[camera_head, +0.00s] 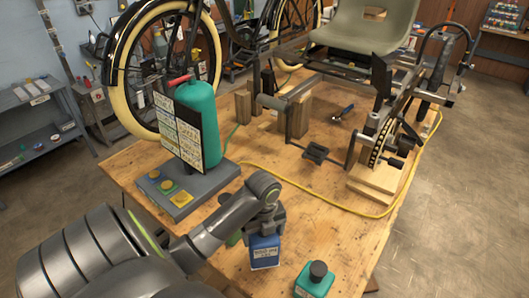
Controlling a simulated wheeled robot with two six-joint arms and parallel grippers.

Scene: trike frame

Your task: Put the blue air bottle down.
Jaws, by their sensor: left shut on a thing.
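The blue bottle (265,254), with a white label on its front, is near the front edge of the wooden workbench (330,215). My left gripper (265,236) is shut on its top from above; the jaws and arm hide the bottle's cap. I cannot tell whether its base touches the wood. My right gripper is not in view.
A teal bottle with a black cap (314,280) stands to the right, nearer the edge. A grey base (185,190) carries a large teal cylinder (200,120). A yellow cable (330,206) crosses the bench. The trike frame (300,85) fills the back.

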